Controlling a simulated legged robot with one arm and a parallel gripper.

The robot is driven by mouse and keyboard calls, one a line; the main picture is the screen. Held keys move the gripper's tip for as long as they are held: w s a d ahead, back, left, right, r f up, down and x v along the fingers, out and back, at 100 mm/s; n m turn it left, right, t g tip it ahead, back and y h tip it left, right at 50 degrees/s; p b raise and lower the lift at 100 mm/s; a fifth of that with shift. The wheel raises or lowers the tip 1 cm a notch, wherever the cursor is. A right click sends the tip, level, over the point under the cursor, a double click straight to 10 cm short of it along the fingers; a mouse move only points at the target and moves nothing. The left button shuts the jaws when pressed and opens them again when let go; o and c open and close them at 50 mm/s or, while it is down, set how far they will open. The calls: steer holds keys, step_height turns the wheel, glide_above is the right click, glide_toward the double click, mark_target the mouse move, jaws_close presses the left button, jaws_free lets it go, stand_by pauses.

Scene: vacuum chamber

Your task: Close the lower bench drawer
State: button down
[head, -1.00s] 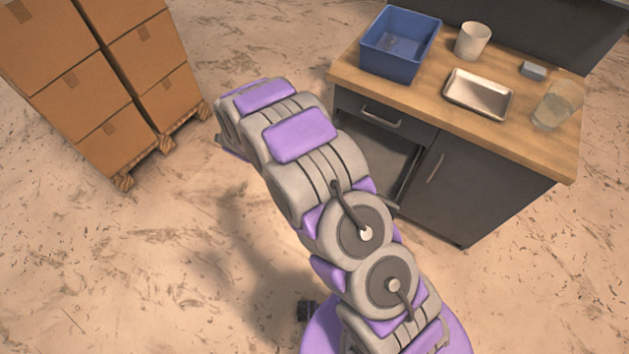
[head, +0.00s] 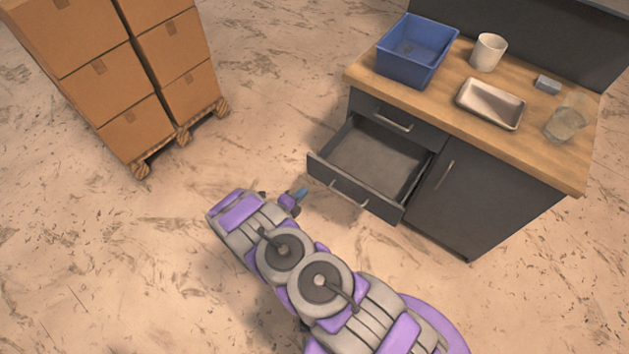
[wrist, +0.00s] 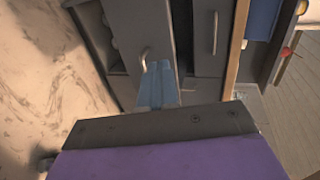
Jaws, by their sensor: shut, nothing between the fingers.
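The lower bench drawer (head: 375,160) is pulled out of the dark grey bench and looks empty in the head view. Its front has a bar handle (head: 348,194). In the wrist view the drawer front (wrist: 138,25) is ahead of my fingers, with its handle (wrist: 146,60) close to their tips. My gripper (head: 301,193) has blue fingertips and is just left of the drawer front in the head view. In the wrist view the fingers (wrist: 158,84) are together and hold nothing. I cannot tell whether they touch the drawer front.
The upper drawer (head: 396,118) is shut above it, and a cabinet door (head: 480,195) is shut to the right. On the wooden top are a blue bin (head: 417,55), a white cup (head: 489,52), a metal tray (head: 491,104) and a glass (head: 565,125). Stacked boxes (head: 100,80) stand on pallets at left.

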steer(key=b, duration=0.3)
glide_toward(328, 168)
steer(key=x, duration=0.5)
steer(key=shift+w+f, duration=0.15)
steer(key=shift+f, duration=0.2)
steer(key=shift+w+d, duration=0.4)
steer(key=shift+r, duration=0.1)
